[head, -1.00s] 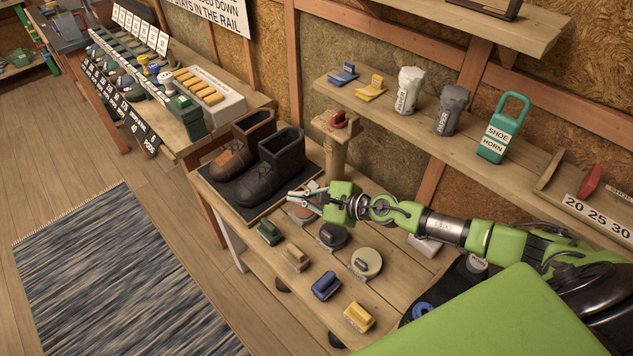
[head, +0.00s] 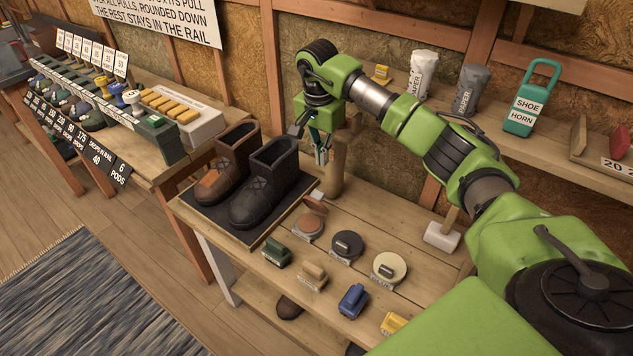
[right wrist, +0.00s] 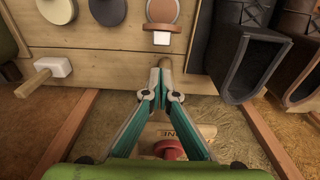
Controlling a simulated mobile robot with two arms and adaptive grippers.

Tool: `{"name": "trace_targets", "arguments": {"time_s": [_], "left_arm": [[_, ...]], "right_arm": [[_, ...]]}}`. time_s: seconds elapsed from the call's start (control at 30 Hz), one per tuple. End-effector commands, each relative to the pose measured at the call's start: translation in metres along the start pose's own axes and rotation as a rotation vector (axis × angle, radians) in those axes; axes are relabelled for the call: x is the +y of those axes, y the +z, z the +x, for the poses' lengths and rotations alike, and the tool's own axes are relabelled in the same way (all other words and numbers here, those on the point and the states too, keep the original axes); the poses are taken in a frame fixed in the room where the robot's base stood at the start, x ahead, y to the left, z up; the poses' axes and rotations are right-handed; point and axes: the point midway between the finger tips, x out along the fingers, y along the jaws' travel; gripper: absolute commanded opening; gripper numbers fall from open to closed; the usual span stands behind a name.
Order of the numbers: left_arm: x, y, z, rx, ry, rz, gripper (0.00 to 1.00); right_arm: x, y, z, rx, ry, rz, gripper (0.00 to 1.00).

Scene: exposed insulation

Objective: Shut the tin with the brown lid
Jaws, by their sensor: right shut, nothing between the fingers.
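A round tin (head: 308,226) with a brown face sits on the bench behind the front row of brushes; it also shows at the top of the right wrist view (right wrist: 163,9). I cannot tell whether the two touch. My right gripper (head: 322,158) is shut and empty, pointing down beside the wooden post, above and behind the tin. My left gripper is not in view.
Dark boots (head: 262,185) stand on a black mat left of the tin. Black (head: 346,246) and cream (head: 390,267) round tins sit to its right, with a pale mallet (head: 443,235) beyond. A wooden post (head: 338,165) rises near the wall. Several brushes line the front.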

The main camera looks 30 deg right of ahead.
Motion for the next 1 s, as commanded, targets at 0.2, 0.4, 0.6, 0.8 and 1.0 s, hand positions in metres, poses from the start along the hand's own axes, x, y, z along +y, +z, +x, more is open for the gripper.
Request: {"name": "trace_targets", "arguments": {"time_s": [0.2,0.4,0.6,0.8,1.0], "left_arm": [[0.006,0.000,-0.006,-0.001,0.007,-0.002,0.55],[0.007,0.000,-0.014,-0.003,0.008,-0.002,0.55],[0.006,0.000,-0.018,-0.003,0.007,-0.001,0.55],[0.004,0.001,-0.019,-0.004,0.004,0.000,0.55],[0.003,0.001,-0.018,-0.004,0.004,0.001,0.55]], "right_arm": [[0.003,0.001,0.025,-0.002,0.010,0.000,0.00],[0.002,0.001,0.062,-0.003,0.007,0.000,0.00],[0.001,0.001,0.089,-0.002,0.005,0.000,0.00],[0.001,0.001,0.099,-0.001,0.003,-0.001,0.00],[0.001,0.001,0.099,-0.001,0.003,-0.001,0.00]]}}
